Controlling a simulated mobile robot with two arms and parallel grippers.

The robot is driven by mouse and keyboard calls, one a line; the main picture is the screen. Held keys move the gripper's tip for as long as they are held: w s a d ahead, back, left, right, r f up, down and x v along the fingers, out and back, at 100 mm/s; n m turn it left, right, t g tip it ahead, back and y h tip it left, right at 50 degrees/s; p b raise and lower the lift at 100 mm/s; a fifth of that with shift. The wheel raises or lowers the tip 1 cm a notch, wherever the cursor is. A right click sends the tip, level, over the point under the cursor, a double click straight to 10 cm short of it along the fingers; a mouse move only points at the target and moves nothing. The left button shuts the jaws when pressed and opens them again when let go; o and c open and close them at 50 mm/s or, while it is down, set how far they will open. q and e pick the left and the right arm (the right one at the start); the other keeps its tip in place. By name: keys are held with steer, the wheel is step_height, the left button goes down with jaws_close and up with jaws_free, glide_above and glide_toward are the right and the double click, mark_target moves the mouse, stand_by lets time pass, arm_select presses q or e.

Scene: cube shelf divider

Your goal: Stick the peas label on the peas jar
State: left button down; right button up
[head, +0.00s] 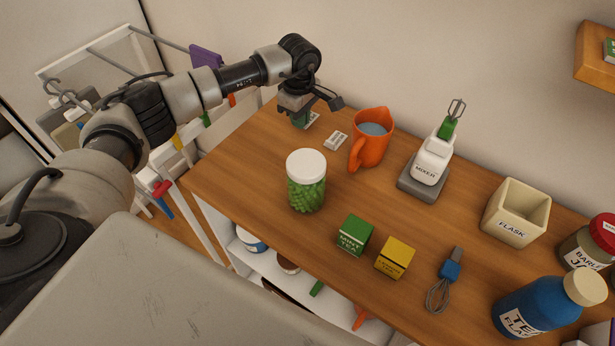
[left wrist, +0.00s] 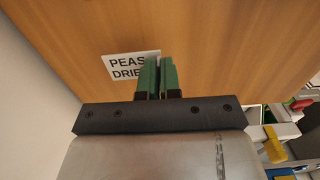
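The peas jar (head: 306,190) stands upright near the left part of the wooden counter, clear with a white lid and green contents. My left gripper (head: 302,120) points down at the counter's back left, behind the jar. The peas label (left wrist: 122,66), white and reading PEAS DRIE..., lies by the green fingertips (left wrist: 158,75) in the left wrist view. The left finger covers part of it. My right gripper is out of view.
A green box (head: 354,235) and yellow box (head: 395,257) stand right of the jar.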

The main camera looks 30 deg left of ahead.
arm_select(q)
steer(key=shift+r+p, duration=1.35)
steer(key=shift+r, duration=1.1)
